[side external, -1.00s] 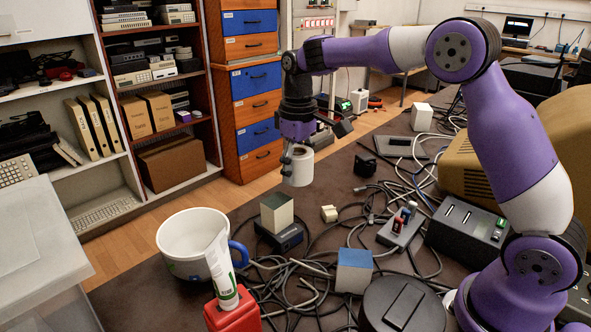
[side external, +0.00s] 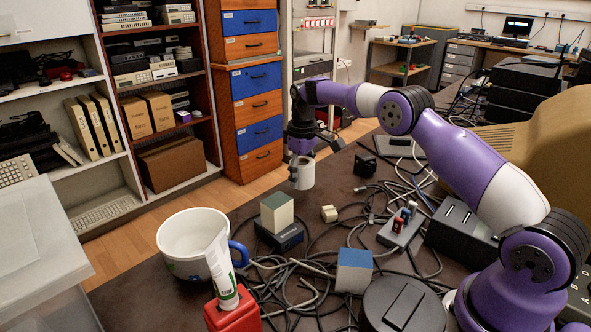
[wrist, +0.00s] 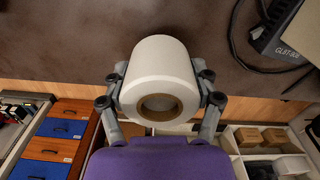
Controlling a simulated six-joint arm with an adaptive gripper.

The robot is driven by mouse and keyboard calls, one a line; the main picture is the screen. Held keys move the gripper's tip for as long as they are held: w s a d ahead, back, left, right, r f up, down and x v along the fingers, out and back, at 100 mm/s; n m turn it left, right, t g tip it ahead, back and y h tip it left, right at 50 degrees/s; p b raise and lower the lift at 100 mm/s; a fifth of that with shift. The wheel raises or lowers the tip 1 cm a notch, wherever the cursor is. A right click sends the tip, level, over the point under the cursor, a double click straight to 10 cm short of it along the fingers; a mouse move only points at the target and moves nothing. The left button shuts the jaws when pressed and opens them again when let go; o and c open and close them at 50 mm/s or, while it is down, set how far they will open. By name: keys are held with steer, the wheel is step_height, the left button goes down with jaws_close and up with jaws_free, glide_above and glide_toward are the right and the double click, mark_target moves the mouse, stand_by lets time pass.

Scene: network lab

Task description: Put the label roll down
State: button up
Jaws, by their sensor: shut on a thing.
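The label roll (side external: 304,174) is a white cylinder. In the wrist view it shows as a white roll (wrist: 160,65) with a brown cardboard core facing the camera. My gripper (side external: 300,162) is shut on it, with a finger on each side of the roll in the wrist view. The roll is at the far left part of the dark table (side external: 335,172), close to the table's edge. I cannot tell whether its underside touches the table.
A cream-and-grey block (side external: 277,212) on a dark box, a small cream block (side external: 329,214) and a black cube (side external: 365,165) stand nearby. Tangled cables (side external: 310,270) cover the middle. A white mug (side external: 190,235) stands front left. Bare table lies around the roll.

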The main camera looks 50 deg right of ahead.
mark_target(302, 185)
steer(key=shift+f, duration=1.55)
steer(key=shift+f, duration=0.2)
steer(key=o, duration=1.2)
steer(key=shift+o, duration=0.2)
